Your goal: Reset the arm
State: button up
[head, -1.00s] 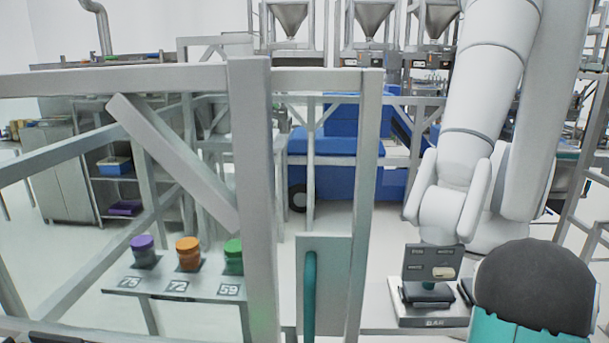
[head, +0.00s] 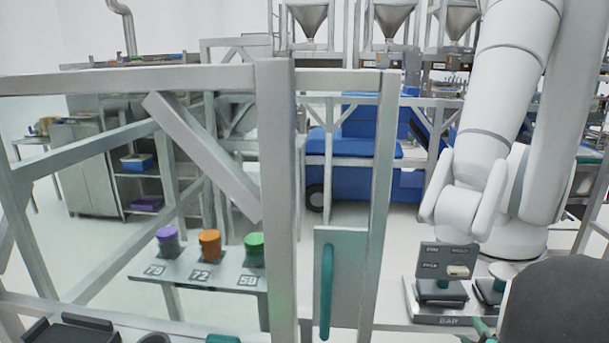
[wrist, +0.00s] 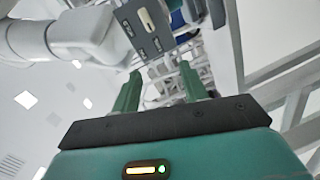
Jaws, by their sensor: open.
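My gripper (wrist: 160,78) shows in the wrist view. Its two green fingers stand apart with nothing between them, above a dark plate and a teal housing with a lit indicator. A grey panel with a pale switch (wrist: 148,20) shows beyond the fingers, near the top. In the head view the same kind of panel (head: 447,257) stands on a base marked BAR at the lower right. A dark rounded shape with teal parts fills the lower right corner there; the fingers cannot be made out in that view.
A grey metal frame (head: 275,200) crosses the foreground, with a teal handle (head: 327,290) on a plate. A stand (head: 210,275) holds purple, orange and green-topped pieces. A white jointed arm (head: 500,110) reaches over the panel. A blue machine (head: 350,180) stands behind. Pale floor lies between.

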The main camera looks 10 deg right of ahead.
jog(key=w+a+r+m+g+y, duration=0.1)
jog(key=a+r+m+g, duration=0.25)
jog(key=a, duration=0.45)
jog(key=w+a+r+m+g+y, duration=0.1)
jog(key=a+r+m+g, duration=0.1)
jog(key=a+r+m, duration=0.4)
jog(key=s+a+r+m+g+y, duration=0.1)
jog(key=s+a+g+y, duration=0.1)
jog(key=s+a, duration=0.4)
jog(key=s+a+r+g+y, duration=0.1)
jog(key=s+a+g, duration=0.1)
jog(key=s+a, duration=0.5)
jog(key=a, duration=0.4)
jog(key=shift+a+r+m+y, duration=0.2)
jog(key=shift+r+m+y, duration=0.05)
jog(key=shift+m+y, duration=0.15)
jog(key=shift+c, duration=0.8)
jog(key=shift+s+d, duration=0.1)
jog(key=shift+d, duration=0.1)
